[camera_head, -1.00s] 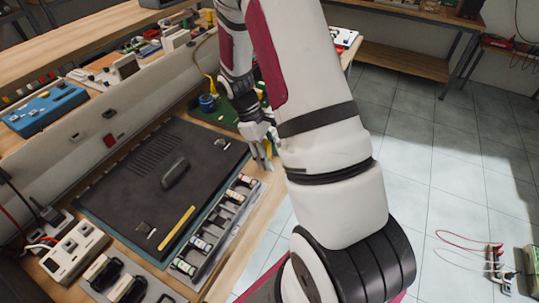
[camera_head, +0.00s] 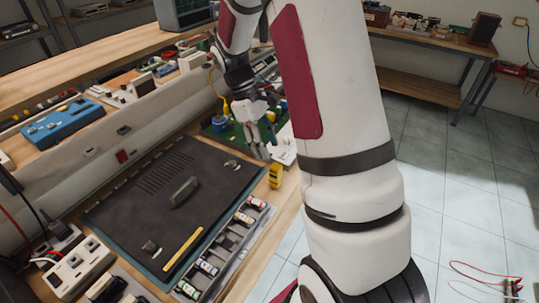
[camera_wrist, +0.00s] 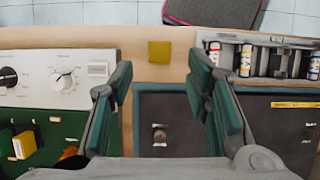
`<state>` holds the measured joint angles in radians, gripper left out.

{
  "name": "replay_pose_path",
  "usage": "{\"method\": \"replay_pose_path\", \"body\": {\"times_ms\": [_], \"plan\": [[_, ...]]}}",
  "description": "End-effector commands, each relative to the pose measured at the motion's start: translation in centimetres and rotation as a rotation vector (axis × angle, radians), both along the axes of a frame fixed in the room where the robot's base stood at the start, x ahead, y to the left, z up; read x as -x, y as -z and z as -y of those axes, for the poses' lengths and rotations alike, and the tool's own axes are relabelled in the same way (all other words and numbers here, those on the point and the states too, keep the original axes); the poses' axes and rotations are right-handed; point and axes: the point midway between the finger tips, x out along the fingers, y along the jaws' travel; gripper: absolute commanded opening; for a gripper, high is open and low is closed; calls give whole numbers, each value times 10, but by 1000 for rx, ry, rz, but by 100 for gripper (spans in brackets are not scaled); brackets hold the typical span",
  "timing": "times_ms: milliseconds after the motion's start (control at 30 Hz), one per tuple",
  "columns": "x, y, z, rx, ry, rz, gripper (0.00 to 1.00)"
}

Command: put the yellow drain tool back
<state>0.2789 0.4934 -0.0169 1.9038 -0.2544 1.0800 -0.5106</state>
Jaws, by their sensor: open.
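A small yellow block-like piece (camera_head: 275,176) stands on the bare wood by the table's right edge. The wrist view shows it from above as a yellow square (camera_wrist: 159,52), apart from the fingers and between their lines. A flat yellow bar (camera_head: 183,249) lies on the dark panel's near part; it also shows at the wrist view's right (camera_wrist: 297,104). I cannot tell for certain which of the two is the drain tool. My gripper (camera_head: 261,147) is open and empty, pointing down above the panel's far right corner, a little beyond the yellow block.
The dark panel (camera_head: 145,215) carries a grey handle. A grey tray (camera_head: 229,238) of small bottles runs along its right side. A green board (camera_head: 222,132) and a white box with a knob (camera_wrist: 60,78) lie beyond. Bare wood surrounds the yellow block.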

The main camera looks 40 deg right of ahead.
Motion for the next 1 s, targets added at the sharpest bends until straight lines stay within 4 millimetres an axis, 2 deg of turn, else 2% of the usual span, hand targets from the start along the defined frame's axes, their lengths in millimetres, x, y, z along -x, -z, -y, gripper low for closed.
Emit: {"method": "replay_pose_path", "body": {"times_ms": [167,267,400,600,800,1000], "plan": [[4,-30,-15,12,20,60,44],[13,-59,-32,22,49,132,44],[34,-99,-60,29,98,243,44],[73,-141,-97,15,170,398,44],[118,-167,-128,-21,241,547,44],[159,-176,-153,-77,307,676,44]]}}
